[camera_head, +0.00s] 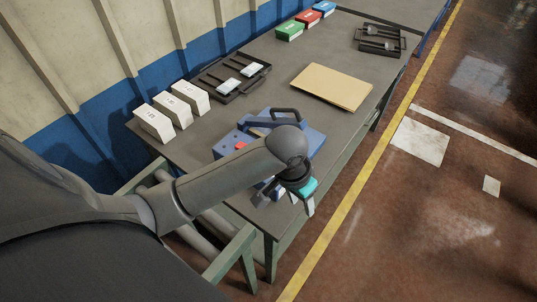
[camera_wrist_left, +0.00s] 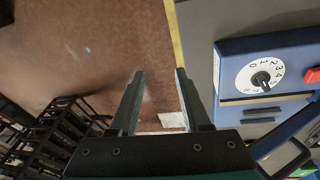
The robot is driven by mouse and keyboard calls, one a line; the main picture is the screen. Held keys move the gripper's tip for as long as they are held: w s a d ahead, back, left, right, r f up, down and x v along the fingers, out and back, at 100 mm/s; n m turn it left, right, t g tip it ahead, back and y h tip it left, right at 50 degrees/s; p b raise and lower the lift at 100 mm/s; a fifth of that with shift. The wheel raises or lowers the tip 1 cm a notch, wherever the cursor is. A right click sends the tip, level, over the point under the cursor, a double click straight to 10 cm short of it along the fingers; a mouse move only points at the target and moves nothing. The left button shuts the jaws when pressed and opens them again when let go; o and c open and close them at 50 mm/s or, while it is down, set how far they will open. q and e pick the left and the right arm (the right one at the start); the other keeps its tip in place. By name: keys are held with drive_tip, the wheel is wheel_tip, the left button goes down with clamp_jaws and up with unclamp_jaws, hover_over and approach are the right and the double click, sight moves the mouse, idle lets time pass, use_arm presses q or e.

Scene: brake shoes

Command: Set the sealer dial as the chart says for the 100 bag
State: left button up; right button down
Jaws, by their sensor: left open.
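The blue sealer (camera_head: 226,146) stands on the grey workbench, partly hidden behind my left arm. It also shows in the left wrist view (camera_wrist_left: 232,48), where its white numbered dial (camera_wrist_left: 245,77) with a black knob (camera_wrist_left: 261,79) faces the camera. Which number the knob points to is not clear. My left gripper (camera_head: 284,204) is open and empty near the bench's front edge. In the left wrist view its fingers (camera_wrist_left: 159,72) point past the bench edge over the floor, with the dial apart from them to the right. My right gripper is out of view. I see no readable chart.
Several white boxes (camera_head: 166,116) with small marks stand by the wall, beside a black tray (camera_head: 219,92). A tan folder or card stack (camera_head: 333,86) lies farther back. Green (camera_head: 289,31), red (camera_head: 307,18) and blue boxes (camera_head: 324,8) and another black tray (camera_head: 379,40) are at the far end.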

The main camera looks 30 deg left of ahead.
use_arm(q)
drive_tip(key=w+a+r+n+g+y, duration=0.1)
drive_tip(key=w+a+r+n, duration=0.2)
drive_tip(key=w+a+r, duration=0.4)
drive_tip(key=w+a+r+n+g+y, duration=0.1)
drive_tip(key=w+a+r+n, duration=0.2)
drive_tip(key=a, duration=0.6)
drive_tip(key=f, duration=0.5)
drive_tip(key=f+b, duration=0.1)
drive_tip(key=f, duration=0.4)
drive_tip(key=w+f+b, duration=0.1)
drive_tip(key=f, duration=0.5)
drive_tip(key=shift+d, duration=0.15)
clamp_jaws()
